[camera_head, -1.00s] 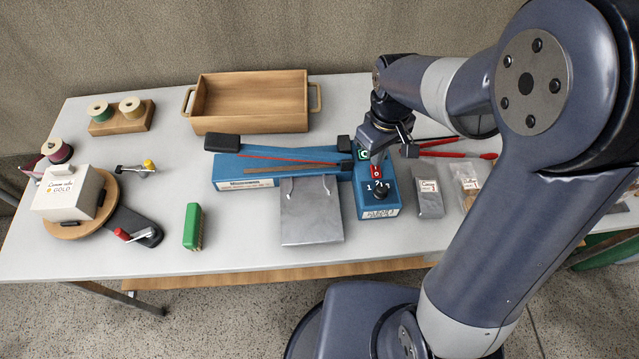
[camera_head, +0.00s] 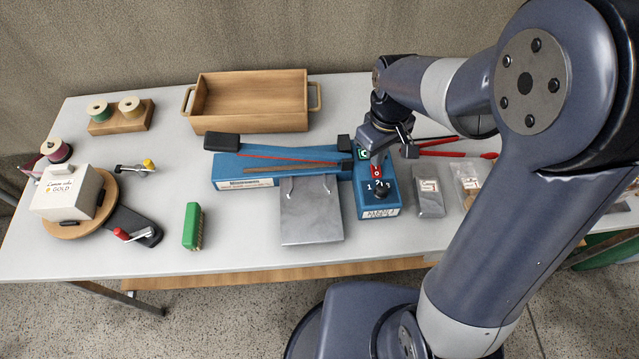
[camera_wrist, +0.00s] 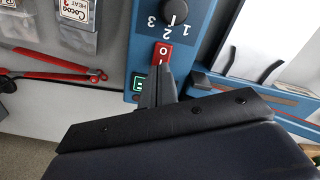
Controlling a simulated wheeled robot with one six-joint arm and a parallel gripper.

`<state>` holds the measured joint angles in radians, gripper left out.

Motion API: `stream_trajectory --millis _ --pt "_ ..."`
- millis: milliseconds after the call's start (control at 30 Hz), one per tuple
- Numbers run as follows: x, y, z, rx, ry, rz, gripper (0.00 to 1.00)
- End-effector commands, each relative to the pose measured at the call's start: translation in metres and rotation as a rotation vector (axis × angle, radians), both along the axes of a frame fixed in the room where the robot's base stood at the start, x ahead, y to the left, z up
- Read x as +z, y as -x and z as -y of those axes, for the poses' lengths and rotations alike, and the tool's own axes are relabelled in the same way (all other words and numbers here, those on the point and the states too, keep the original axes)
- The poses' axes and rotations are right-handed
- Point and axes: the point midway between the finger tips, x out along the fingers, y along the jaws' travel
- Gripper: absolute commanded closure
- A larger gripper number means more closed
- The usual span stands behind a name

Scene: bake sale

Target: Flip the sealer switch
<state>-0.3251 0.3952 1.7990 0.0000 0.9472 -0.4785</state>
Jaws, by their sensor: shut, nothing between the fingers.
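The blue sealer (camera_head: 300,172) stands on the table, with a long bar at left and a control box at right. Its red rocker switch (camera_head: 376,172) is marked O and I and also shows in the wrist view (camera_wrist: 162,54). A black dial (camera_wrist: 174,12) with numbers sits beyond the switch, and a green lit indicator (camera_wrist: 139,84) sits beside my fingers. My gripper (camera_wrist: 158,72) is shut and empty, its tips at the I end of the switch. Whether the tips touch it I cannot tell; they hide part of it.
Packets (camera_head: 428,192) and red-handled tools (camera_head: 440,153) lie right of the control box. A wooden tray (camera_head: 250,103) stands behind. A green block (camera_head: 193,226) and a turntable with a white box (camera_head: 68,192) are at left.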

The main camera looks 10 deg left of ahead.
Motion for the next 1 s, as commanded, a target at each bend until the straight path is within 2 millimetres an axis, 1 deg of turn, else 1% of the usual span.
stream_trajectory --millis 900,1000 --pt "-0.015 0.0 0.0 0.0 0.001 -0.001 1.0" --pt "-0.013 0.0 0.0 0.0 0.001 -0.001 1.0"
